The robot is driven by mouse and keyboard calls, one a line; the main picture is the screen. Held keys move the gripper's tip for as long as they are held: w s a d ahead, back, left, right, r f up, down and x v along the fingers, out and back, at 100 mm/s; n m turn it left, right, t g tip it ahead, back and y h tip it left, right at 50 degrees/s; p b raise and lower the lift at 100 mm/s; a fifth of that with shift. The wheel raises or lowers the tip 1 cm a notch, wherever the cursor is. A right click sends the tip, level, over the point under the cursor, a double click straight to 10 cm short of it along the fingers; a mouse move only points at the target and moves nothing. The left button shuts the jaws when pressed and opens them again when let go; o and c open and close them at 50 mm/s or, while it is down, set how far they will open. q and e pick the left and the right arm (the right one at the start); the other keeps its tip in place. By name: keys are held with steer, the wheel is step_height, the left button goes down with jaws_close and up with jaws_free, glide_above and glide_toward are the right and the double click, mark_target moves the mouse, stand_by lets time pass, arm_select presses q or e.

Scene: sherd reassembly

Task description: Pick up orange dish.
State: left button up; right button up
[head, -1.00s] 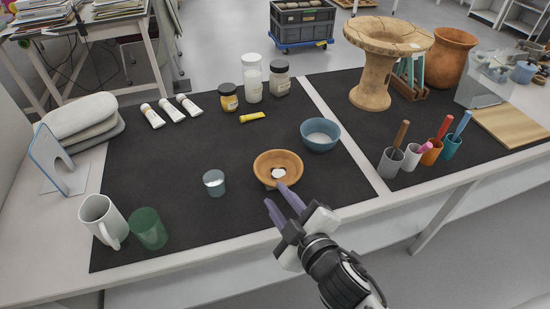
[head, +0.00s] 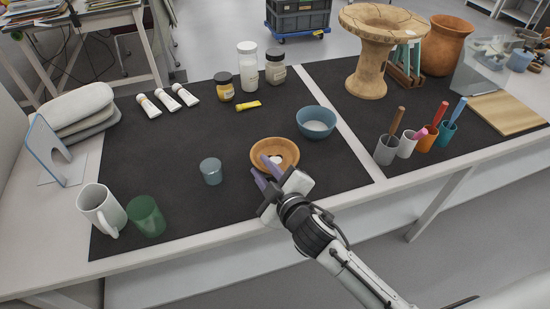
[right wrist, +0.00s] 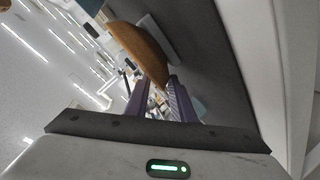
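The orange dish (head: 284,146) is a shallow orange-brown bowl standing upright on the dark mat, with a small pale patch inside. My right gripper (head: 265,170) is at its near-left rim, its purple fingers apart. One finger overlaps the dish's inside and the other shows outside the rim. In the right wrist view the dish (right wrist: 143,48) appears as a tilted brown shape whose near end reaches toward the gap between the fingers (right wrist: 158,98). Whether a finger touches the dish I cannot tell. My left gripper is not in view.
A blue bowl (head: 316,122) stands behind and right of the dish, a small glass (head: 211,171) to its left. A green cup (head: 147,217) and white mug (head: 101,208) are at front left. Pen cups (head: 386,150) stand right. Mat (head: 170,150) left of the glass is clear.

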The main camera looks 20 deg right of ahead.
jaws_close()
steer(key=shift+f, duration=0.1)
